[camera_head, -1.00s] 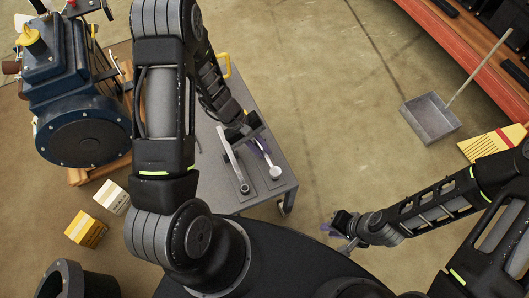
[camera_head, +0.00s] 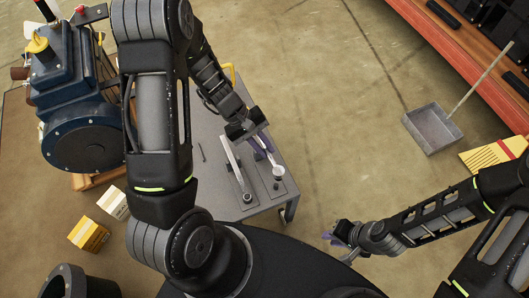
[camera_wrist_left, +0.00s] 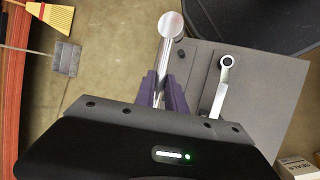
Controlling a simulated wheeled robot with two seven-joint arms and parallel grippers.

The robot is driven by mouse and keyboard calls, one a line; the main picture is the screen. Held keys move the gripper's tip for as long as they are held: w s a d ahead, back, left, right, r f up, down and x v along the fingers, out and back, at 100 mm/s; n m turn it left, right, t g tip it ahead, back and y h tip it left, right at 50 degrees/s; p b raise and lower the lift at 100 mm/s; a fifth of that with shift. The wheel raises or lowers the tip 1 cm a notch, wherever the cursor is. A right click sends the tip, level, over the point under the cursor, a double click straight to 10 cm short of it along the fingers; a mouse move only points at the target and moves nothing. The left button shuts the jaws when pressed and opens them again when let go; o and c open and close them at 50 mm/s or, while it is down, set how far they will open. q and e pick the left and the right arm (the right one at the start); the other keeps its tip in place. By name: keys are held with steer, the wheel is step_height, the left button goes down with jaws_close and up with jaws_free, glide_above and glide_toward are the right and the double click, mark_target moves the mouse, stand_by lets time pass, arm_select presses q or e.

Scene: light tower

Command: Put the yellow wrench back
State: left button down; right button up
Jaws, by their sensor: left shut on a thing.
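No yellow wrench shows clearly in either view. My left gripper (camera_head: 264,145) is over the grey cart (camera_head: 285,193), its purple fingers shut on a silver bar (camera_head: 272,161) with a round end. The bar also shows between the fingers in the left wrist view (camera_wrist_left: 164,55), standing out past the fingertips. Whether its round end touches the cart top cannot be told. Another silver tool with a ring end (camera_wrist_left: 222,88) is beside it on the cart. My right gripper (camera_head: 335,238) is low at the right, away from the cart; its finger gap is unclear.
A blue machine (camera_head: 75,100) stands at the left on a wooden pallet. Yellow (camera_head: 87,233) and white (camera_head: 114,203) boxes lie on the floor. A dustpan (camera_head: 432,127), a broom (camera_head: 490,154) and a red shelf (camera_head: 460,60) are at the right. Middle floor is clear.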

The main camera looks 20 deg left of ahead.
arm_select(q)
steer(key=shift+r, duration=1.4)
steer(key=shift+w+f+b, duration=0.2)
steer(key=shift+f+b, duration=0.2)
steer(key=shift+f, duration=0.35)
steer(key=shift+a+r, duration=0.1)
steer(key=shift+a, duration=0.05)
step_height(320, 180, down, 6)
steer(key=b, duration=0.5)
steer(key=shift+b, duration=0.45)
